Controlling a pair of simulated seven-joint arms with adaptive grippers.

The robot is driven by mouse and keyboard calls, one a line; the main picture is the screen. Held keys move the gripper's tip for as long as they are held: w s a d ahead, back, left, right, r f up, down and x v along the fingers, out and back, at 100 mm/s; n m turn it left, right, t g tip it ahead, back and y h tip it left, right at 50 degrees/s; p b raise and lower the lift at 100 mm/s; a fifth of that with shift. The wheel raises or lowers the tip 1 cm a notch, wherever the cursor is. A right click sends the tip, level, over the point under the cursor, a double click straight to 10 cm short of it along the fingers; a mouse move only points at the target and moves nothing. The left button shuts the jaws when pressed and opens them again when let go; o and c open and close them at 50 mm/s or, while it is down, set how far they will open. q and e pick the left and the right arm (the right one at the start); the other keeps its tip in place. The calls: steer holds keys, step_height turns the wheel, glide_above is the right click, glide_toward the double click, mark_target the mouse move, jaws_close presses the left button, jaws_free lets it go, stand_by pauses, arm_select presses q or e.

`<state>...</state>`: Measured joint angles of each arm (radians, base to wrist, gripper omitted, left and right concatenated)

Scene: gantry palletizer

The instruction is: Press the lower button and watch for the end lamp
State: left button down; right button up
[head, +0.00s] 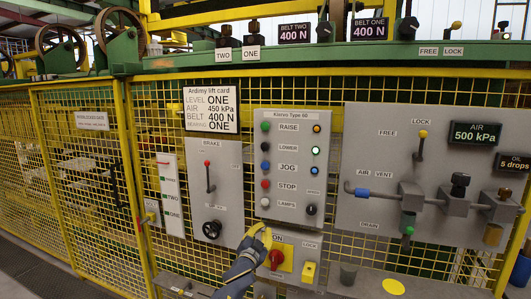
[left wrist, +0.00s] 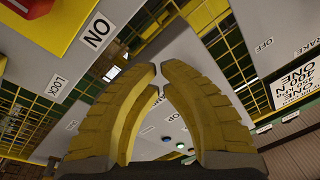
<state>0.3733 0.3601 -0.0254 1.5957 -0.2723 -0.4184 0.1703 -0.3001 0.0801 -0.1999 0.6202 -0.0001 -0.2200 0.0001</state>
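The grey control box (head: 290,115) hangs on the yellow mesh fence. Its black button (head: 265,147) sits left of the LOWER label (head: 288,148), below a green RAISE button (head: 265,127). Small lamps run down the right side: orange (head: 316,128), green (head: 315,150) and blue (head: 315,170); I cannot read which is the end lamp. My left gripper (head: 262,234) is below this box, apart from the black button, at the ON switch box. In the left wrist view its yellow fingertips (left wrist: 160,72) nearly meet with nothing between them. My right gripper is not in view.
A red rotary switch (head: 276,259) is right beside my left gripper. The brake panel (head: 211,178) with lever and black knob stands left. The air panel (head: 385,170) with pipes and valves stands right. A ledge with a yellow disc (head: 393,287) lies below.

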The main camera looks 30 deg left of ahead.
arm_select(q)
step_height(320, 180, up, 18)
steer(key=s+t+y, duration=0.1)
steer(key=s+t, duration=0.1)
steer(key=t, duration=0.1)
steer(key=t+y, duration=0.2)
steer(key=t, duration=0.1)
glide_toward(265, 146)
steer(key=s+r, duration=0.5)
steer(key=r, duration=0.3)
steer(key=shift+s, duration=0.15)
steer(key=shift+a, duration=0.15)
steer(key=shift+h, duration=0.4)
steer(key=shift+w+a+f, duration=0.1)
steer(key=shift+w+a, duration=0.15)
steer(key=shift+w, duration=1.2)
steer(key=shift+w+a+r, duration=0.1)
steer(key=shift+w+a, duration=0.1)
steer(key=shift+w, duration=1.25)
steer(key=shift+w+a+f, duration=0.1)
steer(key=shift+w+a, duration=0.15)
steer(key=shift+w, duration=1.2)
